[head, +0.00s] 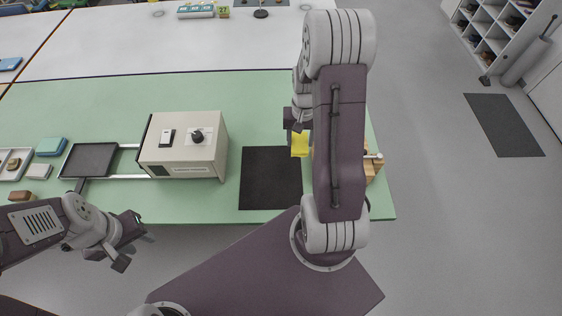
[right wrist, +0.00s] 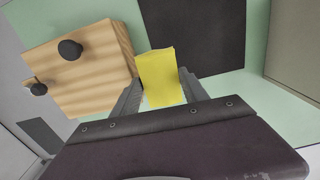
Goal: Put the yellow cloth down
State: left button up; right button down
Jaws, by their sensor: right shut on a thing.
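The yellow cloth (head: 299,147) is a small bright piece at the tip of my right gripper (head: 298,130), over the green table near the black mat's upper right corner. In the right wrist view the cloth (right wrist: 160,76) sits between the two fingers of the right gripper (right wrist: 160,88), which is shut on it. Whether the cloth touches the table is hard to tell. My left gripper (head: 130,240) is empty and open, off the table's front edge at the lower left.
The black mat (head: 270,178) lies bare on the green table (head: 255,105). A wooden block with dark knobs (right wrist: 85,70) stands beside the right gripper, mostly hidden by my arm in the head view. A beige box (head: 184,146) and a dark tray (head: 88,160) are further left.

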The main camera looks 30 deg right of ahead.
jog(key=shift+d+r, duration=0.1)
jog(key=shift+s+r, duration=0.15)
jog(key=shift+s, duration=0.2)
jog(key=a+f, duration=0.2)
jog(key=a, duration=0.2)
jog(key=w+a+f, duration=0.1)
jog(key=a+f, duration=0.1)
jog(key=a, duration=0.2)
jog(key=w+a+f, duration=0.1)
jog(key=a+f, duration=0.2)
jog(key=shift+a, duration=0.4)
jog(key=shift+f, duration=1.85)
jog(key=c, duration=0.6)
grip_release()
jog(key=shift+f, duration=0.1)
notch_tip(320, 180, up, 9)
jog(key=s+a+r+n+t, duration=0.1)
jog(key=s+a+r+n, duration=0.4)
jog(key=s+r+n, duration=0.1)
jog(key=shift+s+r+n, duration=0.3)
jog(key=shift+s+r, duration=0.55)
jog(key=shift+s, duration=0.4)
